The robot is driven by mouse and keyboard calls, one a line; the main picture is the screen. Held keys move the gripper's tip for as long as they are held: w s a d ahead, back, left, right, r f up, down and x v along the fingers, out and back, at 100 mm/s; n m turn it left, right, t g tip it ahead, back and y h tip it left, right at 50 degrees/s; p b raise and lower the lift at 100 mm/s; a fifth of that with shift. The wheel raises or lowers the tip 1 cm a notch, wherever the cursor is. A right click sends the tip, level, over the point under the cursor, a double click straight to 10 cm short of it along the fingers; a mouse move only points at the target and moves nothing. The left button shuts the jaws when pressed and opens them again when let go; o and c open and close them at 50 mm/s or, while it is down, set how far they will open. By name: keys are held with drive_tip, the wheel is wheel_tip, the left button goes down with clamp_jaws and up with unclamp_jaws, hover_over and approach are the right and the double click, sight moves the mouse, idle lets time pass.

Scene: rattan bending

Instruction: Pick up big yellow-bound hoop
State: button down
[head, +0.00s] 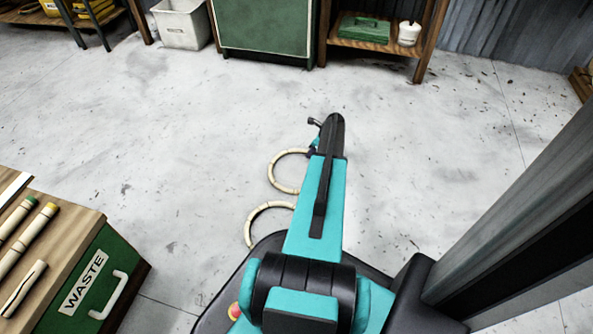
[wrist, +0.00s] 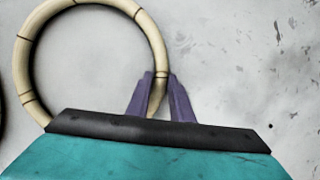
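A pale rattan hoop (head: 271,170) lies on the floor at the end of my arm in the head view. In the wrist view the hoop (wrist: 22,55) shows thin dark bands along its rim, and its top is cut off. I cannot make out a yellow binding on it. My gripper (wrist: 161,76) has its two purple fingers on either side of the hoop's right-hand rim, very close to it. Whether they press on it cannot be told. A second pale hoop (head: 255,214) lies nearer my base, partly hidden by my arm.
A workbench with a green WASTE panel (head: 88,282) and several rattan pieces stands at the left. A green cabinet (head: 268,28), a white bin (head: 182,25) and a wooden shelf (head: 372,38) stand at the back. The floor between is clear.

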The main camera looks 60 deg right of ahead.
drive_tip(key=shift+r, duration=0.15)
drive_tip(key=shift+r+p, duration=0.75)
drive_tip(key=shift+r, duration=0.05)
drive_tip(key=p+v, duration=0.2)
drive_tip(key=shift+s+r, duration=0.15)
drive_tip(key=shift+s, duration=0.2)
drive_tip(key=s+p, duration=0.1)
drive_tip(key=s, duration=0.3)
drive_tip(key=s+d+p, duration=0.1)
drive_tip(key=s+p, duration=0.1)
drive_tip(key=s, duration=0.3)
drive_tip(key=s+r+p, duration=0.1)
drive_tip(key=s, duration=0.4)
drive_tip(key=shift+s+d+p, duration=0.25)
drive_tip(key=shift+d+p, duration=0.05)
drive_tip(key=shift+p, duration=0.1)
